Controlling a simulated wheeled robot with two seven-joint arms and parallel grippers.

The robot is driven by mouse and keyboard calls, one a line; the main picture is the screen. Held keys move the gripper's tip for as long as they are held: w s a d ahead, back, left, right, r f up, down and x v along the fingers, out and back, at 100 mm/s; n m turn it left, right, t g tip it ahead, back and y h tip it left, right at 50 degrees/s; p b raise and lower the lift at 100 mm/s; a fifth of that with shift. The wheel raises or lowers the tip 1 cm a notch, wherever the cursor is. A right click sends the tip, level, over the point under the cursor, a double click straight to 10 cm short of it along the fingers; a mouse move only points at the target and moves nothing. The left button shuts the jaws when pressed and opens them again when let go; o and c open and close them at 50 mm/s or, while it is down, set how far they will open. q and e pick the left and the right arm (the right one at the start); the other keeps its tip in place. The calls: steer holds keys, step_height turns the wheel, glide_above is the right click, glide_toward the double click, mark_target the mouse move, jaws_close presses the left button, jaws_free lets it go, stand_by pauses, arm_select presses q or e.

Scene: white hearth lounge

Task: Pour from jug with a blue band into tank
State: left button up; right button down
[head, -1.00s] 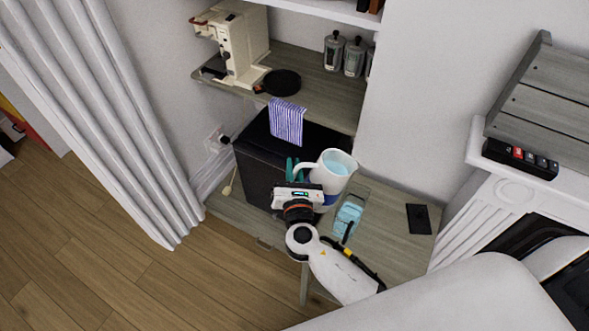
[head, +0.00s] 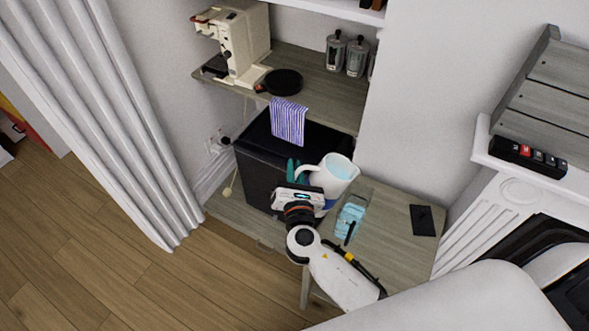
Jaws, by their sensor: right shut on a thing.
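The white jug (head: 331,185) has a blue band low on its body and pale blue liquid inside. My right gripper (head: 298,176) is shut on the jug's handle side and holds the jug up, leaning slightly to the right at most. The tank (head: 365,195) is a small clear container on the low wooden table, with pale blue contents showing. It lies just right of and below the jug in the picture. I see no stream of liquid between them. My left gripper is out of view.
A black cabinet (head: 255,165) with a striped cloth (head: 288,121) stands behind the gripper. A dark flat device (head: 422,220) lies on the table (head: 395,245) to the right. A shelf (head: 325,98) above holds a coffee machine (head: 243,45), a black pan and canisters.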

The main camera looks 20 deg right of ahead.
steer(key=shift+m, duration=0.6)
steer(key=shift+f+b, duration=2.15)
steer(key=shift+b, duration=0.35)
steer(key=shift+d+r+m+p, duration=0.15)
steer(key=shift+r+m+p, duration=0.1)
steer(key=shift+r+m, duration=0.35)
steer(key=shift+d+r+m+p, duration=0.1)
steer(key=shift+r+m+p, duration=0.25)
steer(key=shift+r, duration=0.45)
steer(key=shift+s+d+r+m, duration=0.1)
steer(key=shift+r+m, duration=0.1)
steer(key=shift+m, duration=0.05)
steer(key=shift+d+r, duration=0.1)
steer(key=shift+r, duration=0.15)
steer(key=shift+r+m, duration=0.1)
steer(key=shift+m, duration=0.2)
